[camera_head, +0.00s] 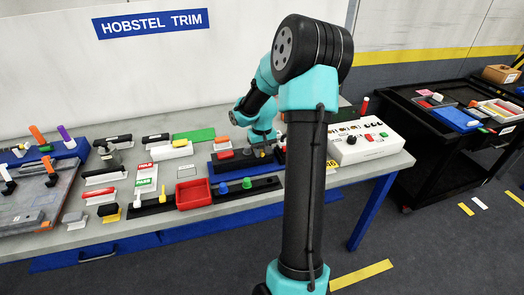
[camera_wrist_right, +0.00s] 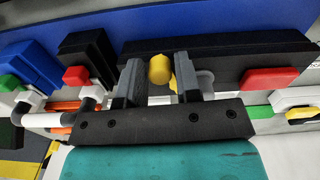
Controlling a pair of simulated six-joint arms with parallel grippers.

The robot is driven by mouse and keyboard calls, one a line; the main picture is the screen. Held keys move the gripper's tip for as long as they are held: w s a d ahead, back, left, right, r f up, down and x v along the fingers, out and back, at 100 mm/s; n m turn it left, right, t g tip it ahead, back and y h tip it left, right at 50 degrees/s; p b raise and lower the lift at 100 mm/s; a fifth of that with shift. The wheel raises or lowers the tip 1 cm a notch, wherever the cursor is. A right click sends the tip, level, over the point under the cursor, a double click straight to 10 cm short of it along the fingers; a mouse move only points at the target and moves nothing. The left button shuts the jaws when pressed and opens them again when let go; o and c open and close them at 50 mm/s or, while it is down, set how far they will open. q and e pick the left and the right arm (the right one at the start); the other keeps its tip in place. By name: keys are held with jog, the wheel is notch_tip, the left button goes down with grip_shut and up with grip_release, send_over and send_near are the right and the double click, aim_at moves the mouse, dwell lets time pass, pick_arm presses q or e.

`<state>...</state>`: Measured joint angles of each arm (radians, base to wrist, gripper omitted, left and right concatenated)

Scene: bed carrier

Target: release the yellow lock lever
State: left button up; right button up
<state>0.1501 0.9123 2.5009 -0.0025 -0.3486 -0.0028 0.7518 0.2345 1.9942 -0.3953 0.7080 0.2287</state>
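The yellow lock lever (camera_wrist_right: 160,70) shows as a short yellow knob in the right wrist view, in front of a long black bar (camera_wrist_right: 225,60). My right gripper (camera_wrist_right: 160,82) has its two grey fingers on either side of the knob. The fingers stand apart, with a thin gap showing at the left; the knob looks very near the right finger, and I cannot tell if they touch. In the head view my right gripper (camera_head: 262,152) is over a blue-based fixture (camera_head: 228,164) at the back of the bench, and the lever is hard to make out there. My left gripper is not in view.
A red tray (camera_head: 193,193) and a black rail with blue and green knobs (camera_head: 258,186) lie in front. A white control box (camera_head: 362,143) stands to the right, with an orange block (camera_head: 222,141) to the left. A black cart (camera_head: 440,125) stands farther right.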

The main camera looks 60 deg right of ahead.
grip_shut()
jog(key=shift+w+a+m, duration=0.25)
jog(key=shift+a+m, duration=0.1)
jog(key=shift+m, duration=0.7)
jog(key=shift+w+a+m, duration=0.2)
jog(key=shift+a+m, duration=0.1)
jog(key=shift+m, duration=0.75)
jog(key=shift+o, duration=1.8)
grip_release()
notch_tip(320, 180, up, 18)
jog(key=shift+f, duration=0.25)
